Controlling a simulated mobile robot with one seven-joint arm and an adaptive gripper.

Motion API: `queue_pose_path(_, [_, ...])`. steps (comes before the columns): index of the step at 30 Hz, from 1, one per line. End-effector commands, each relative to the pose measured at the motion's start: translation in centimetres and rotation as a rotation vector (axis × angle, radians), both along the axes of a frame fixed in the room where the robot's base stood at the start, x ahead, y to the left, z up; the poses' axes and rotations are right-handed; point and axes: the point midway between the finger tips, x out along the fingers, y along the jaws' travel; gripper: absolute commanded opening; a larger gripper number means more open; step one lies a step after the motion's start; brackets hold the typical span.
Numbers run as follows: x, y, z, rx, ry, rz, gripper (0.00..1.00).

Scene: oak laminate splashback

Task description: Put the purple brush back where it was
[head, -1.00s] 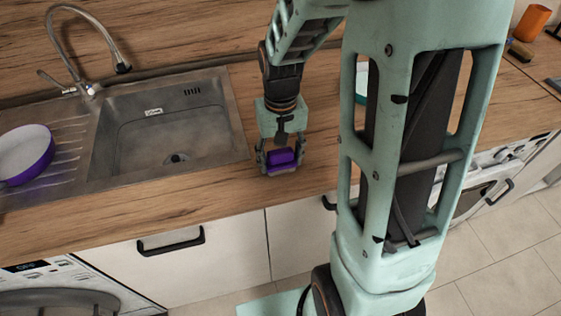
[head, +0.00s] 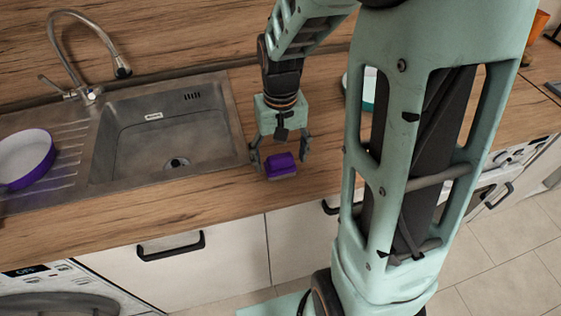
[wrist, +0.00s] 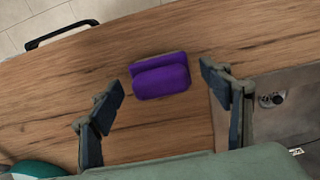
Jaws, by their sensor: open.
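The purple brush (head: 281,166) rests on the wooden counter, just right of the sink and near the counter's front edge. It also shows in the wrist view (wrist: 160,76), lying a little beyond and between the fingertips. My gripper (head: 279,157) is open, with its fingers apart on either side of the brush's near area and not touching it as far as I can see. In the wrist view my gripper (wrist: 160,82) has clear gaps between each finger and the brush.
The steel sink (head: 165,128) with its faucet (head: 88,50) is to the left. A purple-rimmed dish (head: 25,160) stands on the drainboard. A teal-and-white dish (head: 368,88) is partly hidden behind my arm. Bare counter (head: 80,222) runs along the front edge.

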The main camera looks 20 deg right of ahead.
Motion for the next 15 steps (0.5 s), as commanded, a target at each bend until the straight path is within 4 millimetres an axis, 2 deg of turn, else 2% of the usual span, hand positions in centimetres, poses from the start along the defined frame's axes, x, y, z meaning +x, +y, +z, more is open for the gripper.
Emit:
queue_pose_path(3, [0.2,0.0,3.0,0.0,-0.008,0.0,0.71])
queue_pose_path(9, [0.1,0.0,7.1,0.0,-0.006,0.0,0.71])
queue_pose_path(15, [0.1,0.0,9.4,0.0,-0.003,0.0,0.71])
